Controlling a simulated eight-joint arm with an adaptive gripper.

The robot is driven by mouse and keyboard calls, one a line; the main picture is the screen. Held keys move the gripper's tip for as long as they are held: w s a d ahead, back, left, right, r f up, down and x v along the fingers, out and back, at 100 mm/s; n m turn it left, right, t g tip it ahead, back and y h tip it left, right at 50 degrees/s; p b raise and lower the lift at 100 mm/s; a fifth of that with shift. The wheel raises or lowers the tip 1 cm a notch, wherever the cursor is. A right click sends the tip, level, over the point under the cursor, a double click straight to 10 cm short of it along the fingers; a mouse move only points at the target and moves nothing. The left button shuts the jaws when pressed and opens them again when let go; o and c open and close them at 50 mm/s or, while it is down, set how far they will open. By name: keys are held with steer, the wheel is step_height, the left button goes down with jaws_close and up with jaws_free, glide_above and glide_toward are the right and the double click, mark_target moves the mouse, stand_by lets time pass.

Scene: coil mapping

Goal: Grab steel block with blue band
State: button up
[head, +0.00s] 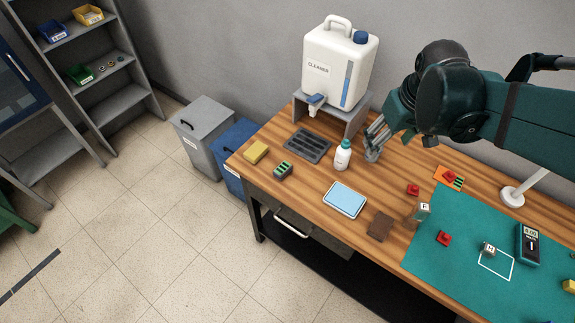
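No blue band can be made out on any block in the head view. One small block with a pale face marked "F" (423,209) stands at the left edge of the teal mat (450,225). A small grey block marked "H" (488,249) sits on the mat by a white outlined square. My gripper (373,150) points down over the table behind these blocks, to the right of a white bottle. Its grey fingers are small in the picture, and whether they are apart or hold anything is unclear.
A white bottle (342,154) stands close left of my gripper. A cleaner jug (337,65) sits on a grey stand behind. A black tray (307,145), blue-topped pad (345,200), brown patch (380,227), red pieces (444,238) and a meter (528,243) lie about.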

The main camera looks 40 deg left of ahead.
steer(key=s+a+f+n+g+b, duration=0.1)
steer(key=a+f+n, duration=0.1)
steer(key=a+f, duration=0.45)
steer(key=s+a+f+n+g+b, duration=0.1)
steer(key=a+f+n, duration=0.15)
steer(key=a, duration=0.75)
steer(key=n+h+b, duration=0.1)
steer(key=n+h, duration=0.1)
steer(key=n, duration=0.1)
glide_above(283, 168)
steer(key=shift+g, duration=0.3)
steer(key=f, duration=1.1)
steer(key=shift+s+d+f, duration=0.15)
steer(key=shift+s+f, duration=0.05)
steer(key=shift+f, duration=0.15)
steer(key=shift+f, duration=1.3)
steer(key=shift+f, duration=0.1)
steer(key=shift+w+a+f, duration=0.1)
steer(key=shift+f, duration=1.15)
steer(key=shift+w+a+f, duration=0.1)
steer(key=shift+f, duration=1.15)
steer(key=c, duration=1.4)
